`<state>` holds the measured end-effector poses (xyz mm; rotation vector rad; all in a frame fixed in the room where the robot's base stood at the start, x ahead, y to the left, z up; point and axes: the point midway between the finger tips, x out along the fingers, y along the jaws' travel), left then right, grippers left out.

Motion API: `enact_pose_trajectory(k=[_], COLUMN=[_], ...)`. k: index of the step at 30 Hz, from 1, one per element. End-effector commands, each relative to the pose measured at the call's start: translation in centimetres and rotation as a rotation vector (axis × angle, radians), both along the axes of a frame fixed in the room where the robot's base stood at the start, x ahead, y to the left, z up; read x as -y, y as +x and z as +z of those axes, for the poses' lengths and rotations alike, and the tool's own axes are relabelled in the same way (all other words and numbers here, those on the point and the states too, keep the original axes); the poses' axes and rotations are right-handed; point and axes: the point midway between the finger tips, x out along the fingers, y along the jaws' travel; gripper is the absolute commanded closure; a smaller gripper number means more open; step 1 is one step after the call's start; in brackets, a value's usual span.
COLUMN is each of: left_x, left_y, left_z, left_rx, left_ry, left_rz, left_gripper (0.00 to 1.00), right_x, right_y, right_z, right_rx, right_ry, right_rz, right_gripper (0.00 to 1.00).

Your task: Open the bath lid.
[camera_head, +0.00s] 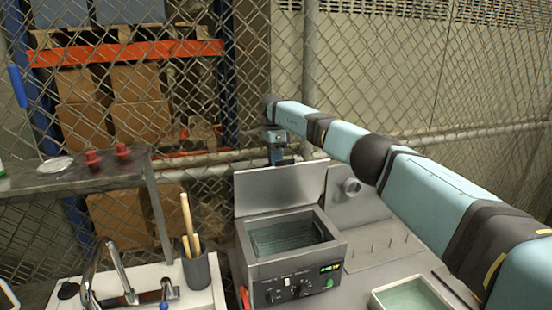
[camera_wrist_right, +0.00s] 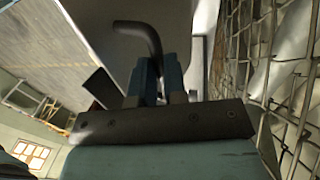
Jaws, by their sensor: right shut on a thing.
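The bath (camera_head: 290,258) is a metal tank with a display and knobs on its front, and its inner basket shows. Its metal lid (camera_head: 280,190) stands raised, nearly upright, at the back of the opening. My right gripper (camera_head: 277,158) is at the lid's top edge, with my arm reaching in from the right. In the right wrist view my right gripper (camera_wrist_right: 160,80) is shut on the dark, bent lid handle (camera_wrist_right: 148,38). My left gripper is not in view.
A sink with a faucet (camera_head: 108,270) and a grey cup (camera_head: 196,268) holding wooden sticks stand left of the bath. A light tray (camera_head: 410,298) lies at the front right. A chain-link fence (camera_head: 420,70) rises close behind the bath.

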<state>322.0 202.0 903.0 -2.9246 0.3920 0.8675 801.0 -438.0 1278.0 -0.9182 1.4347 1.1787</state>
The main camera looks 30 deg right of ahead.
Motion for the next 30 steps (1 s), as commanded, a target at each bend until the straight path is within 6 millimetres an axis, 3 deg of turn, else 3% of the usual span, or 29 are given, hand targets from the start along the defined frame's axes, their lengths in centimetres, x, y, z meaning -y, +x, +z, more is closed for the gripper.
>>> enact_pose_trajectory(k=[1,8,9,12,23,30], left_x=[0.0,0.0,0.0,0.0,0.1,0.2], left_y=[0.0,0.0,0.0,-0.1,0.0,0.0], left_z=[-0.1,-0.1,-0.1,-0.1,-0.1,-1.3], left_rx=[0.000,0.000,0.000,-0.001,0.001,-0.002], left_ry=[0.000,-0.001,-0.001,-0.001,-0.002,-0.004], left_rz=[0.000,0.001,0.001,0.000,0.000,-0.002], left_gripper=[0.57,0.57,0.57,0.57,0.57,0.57], right_x=[-0.1,-0.2,-0.2,-0.1,-0.1,-0.1], right_y=[-0.1,-0.1,-0.1,-0.1,0.0,0.1], right_z=[-0.9,-0.9,-0.9,-0.8,0.2,4.5], right_rx=[-0.007,-0.006,-0.006,-0.006,-0.001,0.000], right_ry=[-0.001,0.000,0.000,0.000,0.000,0.001], right_rz=[0.002,0.001,0.001,0.001,0.001,0.001], right_gripper=[1.00,1.00,0.81,0.62,0.62,0.62])
